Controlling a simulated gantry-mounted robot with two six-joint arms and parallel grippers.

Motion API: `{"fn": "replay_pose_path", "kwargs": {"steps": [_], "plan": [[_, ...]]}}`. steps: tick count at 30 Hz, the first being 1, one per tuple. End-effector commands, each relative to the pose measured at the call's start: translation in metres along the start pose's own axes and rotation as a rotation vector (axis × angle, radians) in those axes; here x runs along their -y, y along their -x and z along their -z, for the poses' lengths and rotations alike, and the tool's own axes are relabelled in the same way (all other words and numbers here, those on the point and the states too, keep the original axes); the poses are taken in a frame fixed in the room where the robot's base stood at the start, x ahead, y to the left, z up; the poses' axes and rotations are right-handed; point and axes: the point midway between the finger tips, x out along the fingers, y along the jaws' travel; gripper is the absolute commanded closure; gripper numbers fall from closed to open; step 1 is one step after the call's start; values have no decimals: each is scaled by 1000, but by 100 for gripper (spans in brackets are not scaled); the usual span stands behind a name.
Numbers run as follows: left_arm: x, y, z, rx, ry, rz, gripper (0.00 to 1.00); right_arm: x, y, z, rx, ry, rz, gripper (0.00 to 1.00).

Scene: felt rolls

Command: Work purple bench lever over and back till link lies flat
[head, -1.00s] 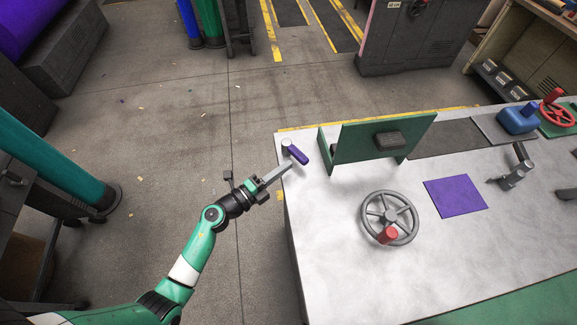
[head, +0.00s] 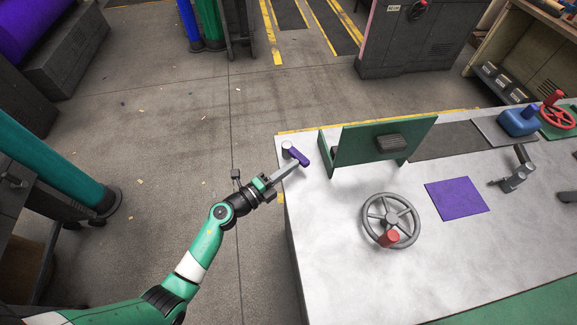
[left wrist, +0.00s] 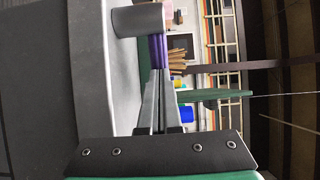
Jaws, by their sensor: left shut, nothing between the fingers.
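In the left wrist view the shut fingers (left wrist: 158,98) point at the purple lever (left wrist: 158,52), which lies below the grey cylinder (left wrist: 138,18). They look touching or nearly so; I cannot tell which. I cannot make out a link. My right gripper is not in view.
On the white-topped bench (head: 330,240) stand a green upright panel (head: 360,142), a grey handwheel (head: 391,219) with a red knob, a purple square (head: 457,198) and a grey crank-like fitting (head: 516,172). Open floor lies left of the bench.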

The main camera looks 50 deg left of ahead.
Motion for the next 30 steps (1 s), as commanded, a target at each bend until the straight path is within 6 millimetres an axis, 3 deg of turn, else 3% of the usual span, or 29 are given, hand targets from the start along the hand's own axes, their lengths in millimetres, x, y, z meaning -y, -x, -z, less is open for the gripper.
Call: {"fn": "replay_pose_path", "kwargs": {"steps": [30], "plan": [[0,-33,12,-1,0,0,100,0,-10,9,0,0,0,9]]}}
